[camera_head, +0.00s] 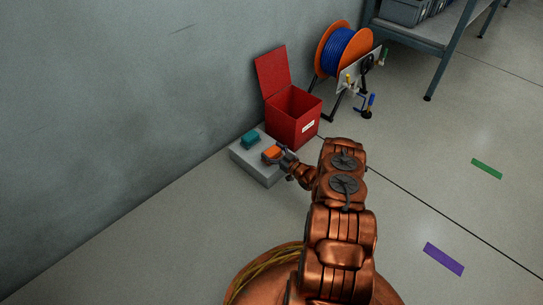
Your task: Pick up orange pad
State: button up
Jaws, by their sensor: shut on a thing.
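The orange pad (271,153) is a small block at the right part of a low grey platform (246,165) by the wall. My gripper (281,154) reaches in from the right and is shut on the orange pad. I cannot tell whether the pad still touches the platform. A teal pad (250,139) lies on the platform to the left and behind. The fingertips are small and partly hidden in the picture.
An open red bin (293,117) with its lid up stands just behind the platform. A blue cable reel (345,52) with orange flanges and a grey shelf (414,36) are farther back. The floor at right is clear apart from flat green and purple strips.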

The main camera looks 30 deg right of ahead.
aim_at(274, 152)
jog(key=c, duration=0.3)
jog(key=shift+c, duration=0.2)
jog(key=shift+r+p, duration=0.4)
jog(key=shift+r, duration=0.15)
jog(key=r, duration=0.1)
jog(key=r+p, duration=0.1)
jog(key=s+r+p, duration=0.1)
jog(key=shift+d, duration=0.3)
jog(key=s+d+p, duration=0.5)
jog(key=s+d, duration=0.2)
jog(key=s, duration=0.6)
jog(key=shift+r, duration=0.45)
jog(key=shift+s, duration=0.1)
